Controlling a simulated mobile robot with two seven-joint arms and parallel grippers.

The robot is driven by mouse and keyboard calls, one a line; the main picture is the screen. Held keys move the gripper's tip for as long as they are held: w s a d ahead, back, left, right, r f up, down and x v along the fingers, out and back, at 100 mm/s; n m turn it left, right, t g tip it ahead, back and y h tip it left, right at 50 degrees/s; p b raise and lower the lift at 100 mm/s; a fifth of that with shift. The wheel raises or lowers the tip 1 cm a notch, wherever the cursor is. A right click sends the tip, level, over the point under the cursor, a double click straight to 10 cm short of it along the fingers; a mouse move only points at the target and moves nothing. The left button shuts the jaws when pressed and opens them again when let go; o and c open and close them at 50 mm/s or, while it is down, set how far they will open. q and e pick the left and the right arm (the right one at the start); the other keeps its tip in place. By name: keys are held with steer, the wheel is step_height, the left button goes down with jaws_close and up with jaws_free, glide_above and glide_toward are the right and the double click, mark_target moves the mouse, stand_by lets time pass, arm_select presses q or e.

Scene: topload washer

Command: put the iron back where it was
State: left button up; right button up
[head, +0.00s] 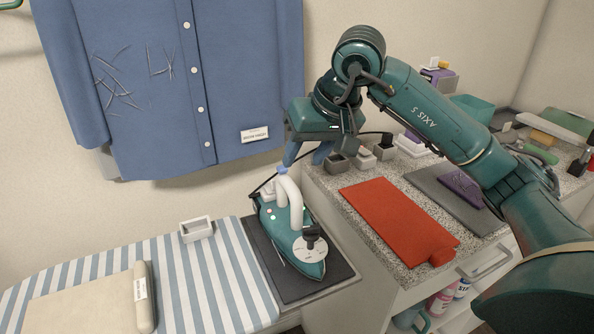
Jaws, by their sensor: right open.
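The iron (274,222) is teal with a white handle, a white round plate and a black knob. It sits flat on a dark grey rest pad (318,287) at the right end of the striped ironing board (235,262). A black cord runs from its back. My right gripper (306,158) has blue fingertips set apart. It hangs just above and behind the iron's handle and holds nothing that I can see. Whether a fingertip touches the handle is hard to tell. My left gripper is not in view.
A speckled counter (338,196) at the right bears a red hot-water-bottle shape (395,215), a grey mat (425,183) and small boxes. A blue shirt (190,70) hangs behind. A small white tray (197,229) and a beige padded piece (90,302) lie on the board.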

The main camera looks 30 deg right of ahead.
steer(key=shift+v, duration=2.15)
